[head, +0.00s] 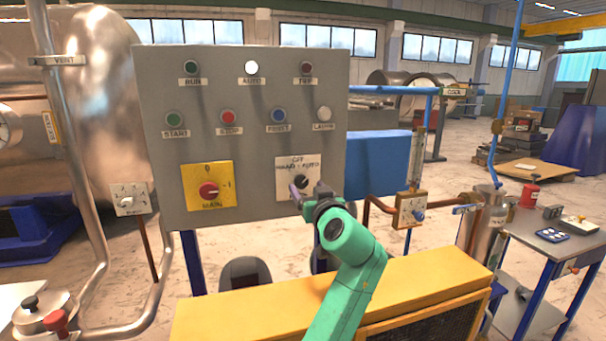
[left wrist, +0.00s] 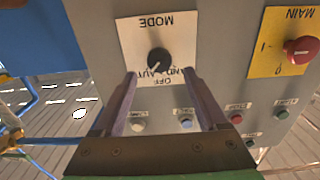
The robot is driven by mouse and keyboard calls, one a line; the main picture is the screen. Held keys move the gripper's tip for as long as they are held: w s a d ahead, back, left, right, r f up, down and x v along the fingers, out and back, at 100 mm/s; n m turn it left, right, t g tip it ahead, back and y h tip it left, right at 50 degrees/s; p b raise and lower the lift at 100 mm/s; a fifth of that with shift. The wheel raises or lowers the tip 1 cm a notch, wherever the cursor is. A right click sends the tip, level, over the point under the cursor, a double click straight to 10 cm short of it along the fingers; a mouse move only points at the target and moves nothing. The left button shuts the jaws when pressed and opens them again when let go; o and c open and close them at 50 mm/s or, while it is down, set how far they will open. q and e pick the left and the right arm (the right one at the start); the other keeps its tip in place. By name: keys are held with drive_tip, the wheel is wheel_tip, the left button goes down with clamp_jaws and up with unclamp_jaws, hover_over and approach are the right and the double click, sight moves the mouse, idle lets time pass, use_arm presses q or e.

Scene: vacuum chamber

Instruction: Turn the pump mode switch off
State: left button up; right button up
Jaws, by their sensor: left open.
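The pump mode switch is a black round knob (head: 301,181) on a cream plate lettered OFF and HAND - AUTO, low on the right of the grey panel. In the left wrist view the knob (left wrist: 158,61) appears upside down, its pale pointer mark aimed toward the AUTO lettering. My left gripper (head: 306,191) is in front of the plate, partly covering it in the head view. In the left wrist view its two fingers (left wrist: 159,77) are spread, with the knob beyond and between their tips. Nothing is held, and contact with the knob is not visible. My right gripper is not in view.
The grey panel (head: 240,146) also carries a red MAIN switch (head: 208,190) on a yellow plate, several push buttons and lamps. The AUTO lamp (head: 252,67) glows white. A yellow cabinet (head: 225,315) stands below. A valve box (head: 411,209) with pipes is at the right.

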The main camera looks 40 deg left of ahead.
sight(301, 183)
use_arm(q)
drive_tip(key=p+x, duration=0.1)
drive_tip(key=x, duration=0.3)
drive_tip(key=shift+a, duration=0.1)
drive_tip(key=shift+w+a, duration=0.25)
drive_tip(key=shift+d, duration=0.1)
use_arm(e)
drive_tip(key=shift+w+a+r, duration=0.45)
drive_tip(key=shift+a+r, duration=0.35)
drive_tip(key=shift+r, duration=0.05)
use_arm(q)
drive_tip(key=shift+f, duration=0.1)
clamp_jaws()
drive_tip(key=shift+f+n+b, duration=0.2)
drive_tip(key=shift+n+b, duration=0.1)
drive_tip(key=shift+b, duration=0.5)
drive_tip(key=n+b, duration=0.5)
drive_tip(key=b, duration=0.4)
drive_tip(key=shift+f+n, duration=0.1)
drive_tip(key=shift+n, duration=0.3)
drive_tip(key=shift+s+n+b, duration=0.1)
drive_tip(key=shift+n+b, duration=1.1)
drive_tip(key=shift+b, duration=0.05)
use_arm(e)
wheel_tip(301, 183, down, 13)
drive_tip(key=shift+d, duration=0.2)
